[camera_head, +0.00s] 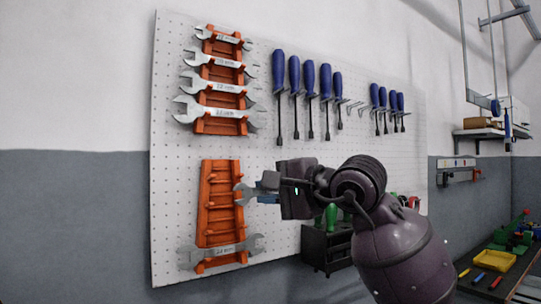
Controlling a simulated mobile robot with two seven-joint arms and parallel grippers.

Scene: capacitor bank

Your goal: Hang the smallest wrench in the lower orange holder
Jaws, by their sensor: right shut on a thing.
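The lower orange holder (219,208) is fixed to the white pegboard. One large wrench (221,252) hangs across its bottom slot, and the slots above are empty. My right gripper (268,185) is shut on a small silver wrench (243,194) just right of the holder. The wrench's open jaw points left and overlaps the holder's right edge in the picture; I cannot tell if they touch. The rest of the wrench is hidden by the gripper. My left gripper is not in view.
The upper orange holder (222,128) carries several wrenches. Blue-handled screwdrivers (309,78) hang to its right in two groups. A workbench with a yellow tray (494,260) is at the lower right.

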